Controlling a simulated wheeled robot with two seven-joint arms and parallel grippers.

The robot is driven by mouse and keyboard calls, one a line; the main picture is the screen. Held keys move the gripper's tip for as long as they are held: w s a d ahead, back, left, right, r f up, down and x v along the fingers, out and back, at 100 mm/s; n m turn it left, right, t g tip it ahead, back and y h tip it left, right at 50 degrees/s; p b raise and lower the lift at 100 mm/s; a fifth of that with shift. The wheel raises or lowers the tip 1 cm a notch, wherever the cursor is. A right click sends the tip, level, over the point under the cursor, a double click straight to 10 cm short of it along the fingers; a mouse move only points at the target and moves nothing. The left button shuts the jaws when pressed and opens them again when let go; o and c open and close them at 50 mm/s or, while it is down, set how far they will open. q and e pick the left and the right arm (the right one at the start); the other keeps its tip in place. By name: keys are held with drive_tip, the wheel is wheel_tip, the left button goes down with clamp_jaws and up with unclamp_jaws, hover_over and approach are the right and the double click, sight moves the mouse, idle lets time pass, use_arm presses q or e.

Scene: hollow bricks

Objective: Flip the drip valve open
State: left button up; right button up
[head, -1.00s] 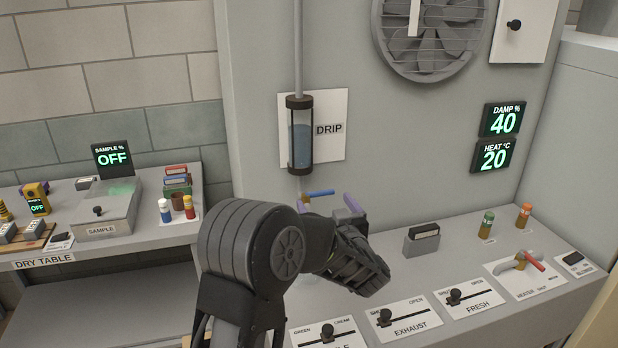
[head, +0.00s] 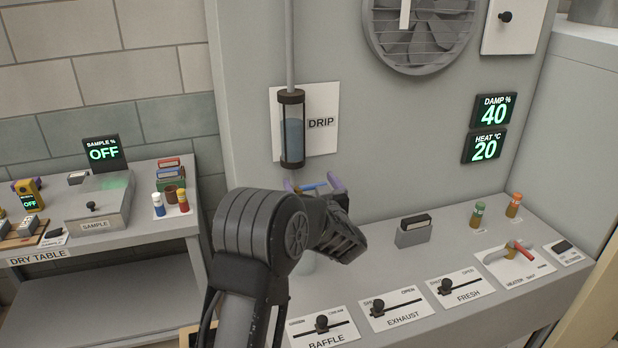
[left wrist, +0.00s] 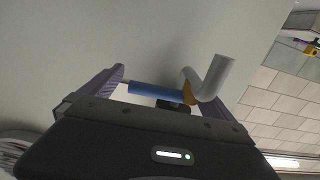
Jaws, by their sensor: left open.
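The drip valve has a blue lever (head: 313,186) below the clear drip tube (head: 292,130) on the wall, beside the DRIP label. In the left wrist view the blue lever (left wrist: 155,92) lies across the space between the purple fingers, joined to a brass-coloured body (left wrist: 187,92) on a bent grey pipe (left wrist: 212,80). My left gripper (left wrist: 172,90) is open, with one finger on each side of the lever and valve. In the head view its purple fingertips (head: 312,184) show around the lever, partly hidden by my wrist. I cannot tell whether a finger touches the lever. My right gripper is not in view.
The grey bench below carries the BAFFLE, EXHAUST (head: 397,306) and FRESH sliders and a red-handled heater valve (head: 520,250). A small dark-topped block (head: 414,230) stands right of my gripper. The dry table (head: 120,240) is at left.

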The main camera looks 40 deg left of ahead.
use_arm(q)
drive_tip(key=shift+w+a, duration=0.4)
drive_tip(key=shift+a, duration=0.2)
